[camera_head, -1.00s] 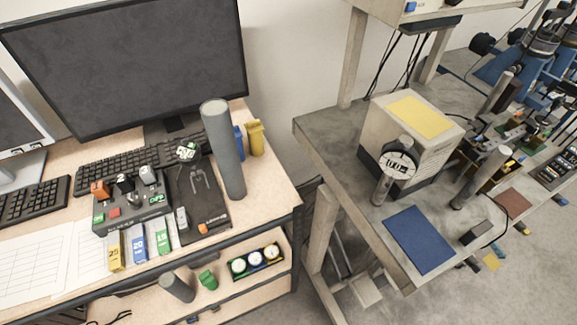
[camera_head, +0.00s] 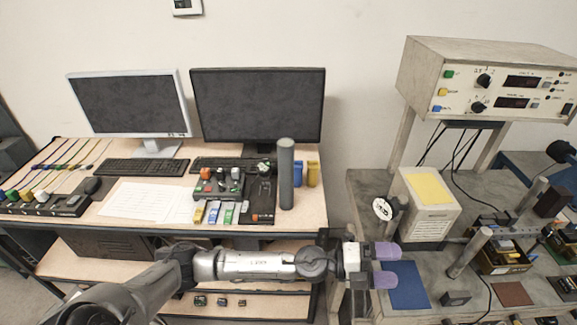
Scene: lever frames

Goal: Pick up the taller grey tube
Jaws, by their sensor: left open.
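The taller grey tube (camera_head: 286,173) stands upright near the right end of the wooden desk, in front of the right monitor. My left gripper (camera_head: 393,266), with two purple fingertips, is open and empty. It is low and to the right of the tube in the picture, over the gap and the near edge of the right bench, well apart from the tube. My right gripper is not in view.
The black right monitor (camera_head: 257,105) stands behind the tube. Yellow (camera_head: 313,174) and blue blocks stand close to its right, and a black lever box (camera_head: 262,196) to its left. The grey bench (camera_head: 370,190) at the right carries a white box (camera_head: 428,205) and a blue mat (camera_head: 405,286).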

